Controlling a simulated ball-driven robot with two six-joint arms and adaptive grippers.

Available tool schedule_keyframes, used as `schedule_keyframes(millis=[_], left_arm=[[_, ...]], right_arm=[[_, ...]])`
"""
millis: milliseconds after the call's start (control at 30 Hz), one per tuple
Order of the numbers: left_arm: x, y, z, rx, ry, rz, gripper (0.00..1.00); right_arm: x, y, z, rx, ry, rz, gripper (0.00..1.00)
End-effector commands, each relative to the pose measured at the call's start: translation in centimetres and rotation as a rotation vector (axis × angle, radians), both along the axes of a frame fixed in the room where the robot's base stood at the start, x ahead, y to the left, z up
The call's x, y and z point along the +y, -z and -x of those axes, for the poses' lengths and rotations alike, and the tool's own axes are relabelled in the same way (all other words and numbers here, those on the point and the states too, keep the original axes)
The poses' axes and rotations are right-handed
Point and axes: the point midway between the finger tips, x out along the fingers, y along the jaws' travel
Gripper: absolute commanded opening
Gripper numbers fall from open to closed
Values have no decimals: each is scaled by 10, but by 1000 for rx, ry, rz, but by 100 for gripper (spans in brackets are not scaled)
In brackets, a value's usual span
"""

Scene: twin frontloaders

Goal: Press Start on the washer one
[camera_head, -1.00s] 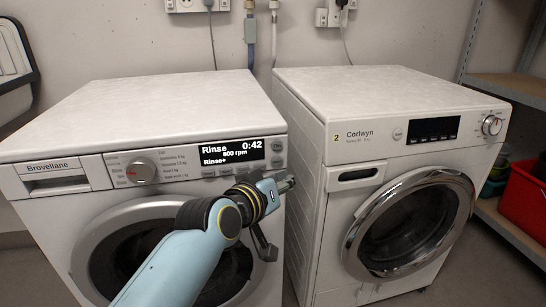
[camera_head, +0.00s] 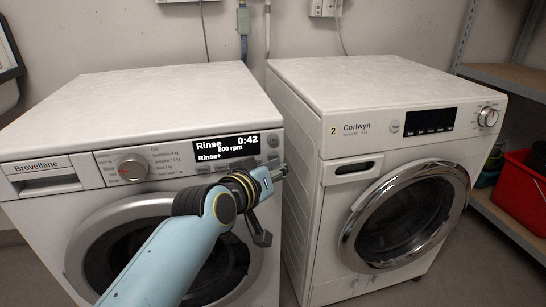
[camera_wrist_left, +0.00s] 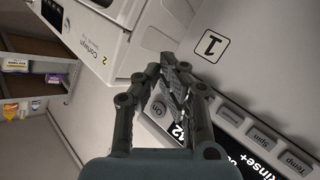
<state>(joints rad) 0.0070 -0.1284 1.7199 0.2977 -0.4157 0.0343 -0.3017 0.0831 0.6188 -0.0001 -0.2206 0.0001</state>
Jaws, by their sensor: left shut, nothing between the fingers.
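Washer one is the left white machine (camera_head: 150,100), marked Brovellane, with a label "1" (camera_wrist_left: 211,45) in the left wrist view. Its lit display (camera_head: 226,147) reads Rinse, 0:42, 800 rpm, Rinse+. A round button (camera_wrist_left: 158,108), apparently marked On, shows beside the fingers. Small keys such as Spin (camera_wrist_left: 261,137) and Temp (camera_wrist_left: 297,160) line the display. I cannot make out the Start button; the fingers cover part of the panel. My left gripper (camera_head: 281,172) is shut and empty, close to the panel's lower right end; contact cannot be told. My right gripper is not in view.
A second washer (camera_head: 390,95), marked 2 Corlwyn, stands right of washer one across a narrow gap. A shelf (camera_head: 510,80) with a red bin (camera_head: 522,190) is at the far right. Wall sockets and hoses are behind.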

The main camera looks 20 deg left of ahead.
Motion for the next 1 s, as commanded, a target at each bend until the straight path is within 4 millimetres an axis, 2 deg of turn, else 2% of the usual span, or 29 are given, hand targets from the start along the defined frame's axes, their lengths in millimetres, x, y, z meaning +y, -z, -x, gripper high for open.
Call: schedule_keyframes(millis=[567, 1000], left_arm=[[0, 0, 0, 0, 0, 0, 0], [5, 0, -7, 0, 0, 0, 0]], right_arm=[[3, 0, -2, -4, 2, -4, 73], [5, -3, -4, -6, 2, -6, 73]])
